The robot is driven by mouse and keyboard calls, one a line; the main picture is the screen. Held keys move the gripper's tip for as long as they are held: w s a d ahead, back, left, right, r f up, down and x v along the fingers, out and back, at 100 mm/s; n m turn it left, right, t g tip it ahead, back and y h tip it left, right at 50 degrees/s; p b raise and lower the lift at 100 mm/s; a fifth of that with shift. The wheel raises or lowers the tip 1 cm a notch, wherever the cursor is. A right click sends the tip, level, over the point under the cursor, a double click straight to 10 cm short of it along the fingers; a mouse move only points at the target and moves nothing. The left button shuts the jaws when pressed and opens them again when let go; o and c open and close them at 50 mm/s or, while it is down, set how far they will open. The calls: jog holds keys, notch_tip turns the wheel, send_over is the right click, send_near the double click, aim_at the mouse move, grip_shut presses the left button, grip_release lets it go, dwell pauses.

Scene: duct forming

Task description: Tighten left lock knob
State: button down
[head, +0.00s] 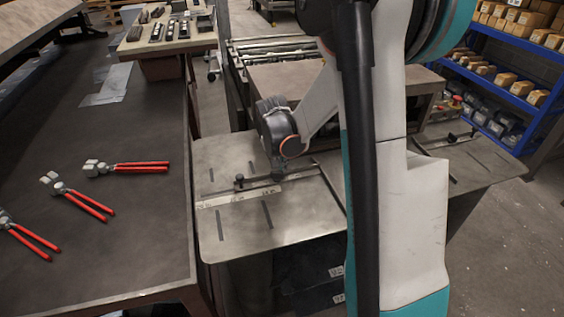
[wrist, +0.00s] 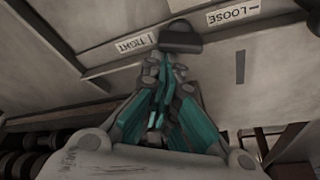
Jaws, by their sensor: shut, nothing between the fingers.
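The left lock knob (head: 239,181) is a small dark knob on the fence rail of the metal machine table (head: 225,157). In the wrist view the dark knob (wrist: 180,38) lies just beyond my fingertips, between a TIGHT label (wrist: 136,43) and a LOOSE label (wrist: 232,13). My gripper (wrist: 164,62) is shut and empty, its fingertips close to the knob; I cannot tell whether they touch it. In the head view my gripper (head: 278,172) is low over the rail, to the right of the knob, partly hidden by its own wrist.
A dark workbench (head: 130,225) on the left holds several red-handled pliers (head: 140,167). A second knob (head: 452,137) sits on the table's right part, near a red button (head: 457,99). Blue shelves (head: 485,78) with boxes stand at the right. My arm hides the table's middle.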

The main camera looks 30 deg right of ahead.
jog(key=shift+s+m+g+h, duration=0.15)
jog(key=shift+s+m+g, duration=0.1)
jog(key=shift+m, duration=0.7)
jog(key=shift+s+m+g+h, duration=0.1)
jog(key=shift+s+m+g, duration=0.15)
jog(key=shift+m, duration=0.65)
jog(key=shift+s+m+g+h, duration=0.15)
jog(key=shift+m+g, duration=0.15)
jog(key=shift+m, duration=0.65)
jog(key=shift+s+a+m+g+b, duration=0.1)
jog(key=shift+s+m+g+b, duration=0.1)
jog(key=shift+m, duration=0.35)
jog(key=shift+s+m+g+b, duration=0.1)
jog(key=shift+m+g, duration=0.1)
jog(key=shift+m, duration=0.35)
jog(key=shift+s+a+m+g, duration=0.1)
jog(key=shift+s+m+g, duration=0.15)
jog(key=shift+m, duration=0.75)
jog(key=shift+a, duration=0.1)
